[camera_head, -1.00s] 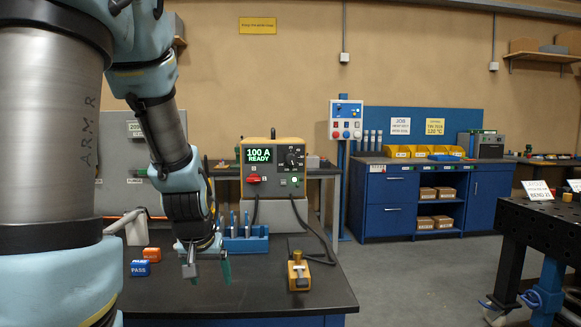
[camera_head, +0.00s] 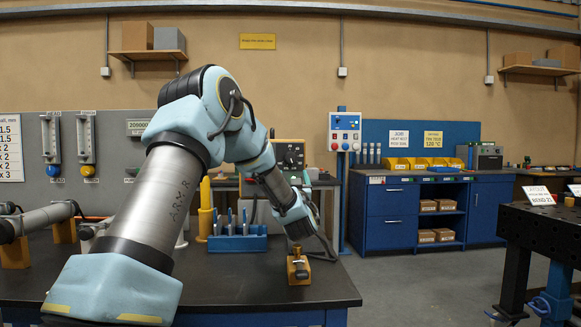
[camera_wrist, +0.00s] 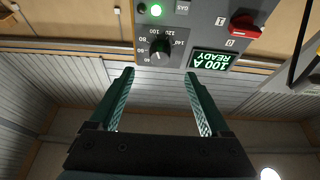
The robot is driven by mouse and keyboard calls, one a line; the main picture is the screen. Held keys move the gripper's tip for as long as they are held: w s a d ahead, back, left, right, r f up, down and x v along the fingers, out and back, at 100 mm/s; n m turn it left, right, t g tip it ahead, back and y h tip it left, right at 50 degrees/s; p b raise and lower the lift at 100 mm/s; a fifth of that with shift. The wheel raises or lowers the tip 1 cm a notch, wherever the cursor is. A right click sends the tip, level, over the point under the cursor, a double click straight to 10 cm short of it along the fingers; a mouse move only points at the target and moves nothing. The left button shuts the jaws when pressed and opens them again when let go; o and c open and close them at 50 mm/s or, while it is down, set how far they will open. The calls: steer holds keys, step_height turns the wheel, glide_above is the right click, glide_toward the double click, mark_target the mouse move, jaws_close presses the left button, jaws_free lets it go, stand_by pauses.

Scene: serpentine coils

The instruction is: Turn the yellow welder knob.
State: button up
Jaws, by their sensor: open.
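The yellow-topped welder (camera_head: 289,143) stands at the back of the bench, its lower part and readout hidden by my arm in the head view. Its dark dial knob (camera_head: 291,157) shows just above my arm. In the wrist view, which is upside down, the knob (camera_wrist: 160,46) is round and black with a white mark and a number scale around it. My gripper (camera_wrist: 159,73) is open and empty. Its two green fingers point toward the welder face, with the knob between and beyond their tips, apart from them. In the head view the fingers cannot be made out.
A blue tool rack (camera_head: 238,243) and a yellow clamp-like block (camera_head: 299,270) are on the bench.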

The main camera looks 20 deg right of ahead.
mark_target(291, 160)
steer(key=p+x, duration=0.3)
steer(key=x, duration=0.7)
steer(key=shift+w+r, duration=0.25)
steer(key=shift+w, duration=0.05)
jaws_close()
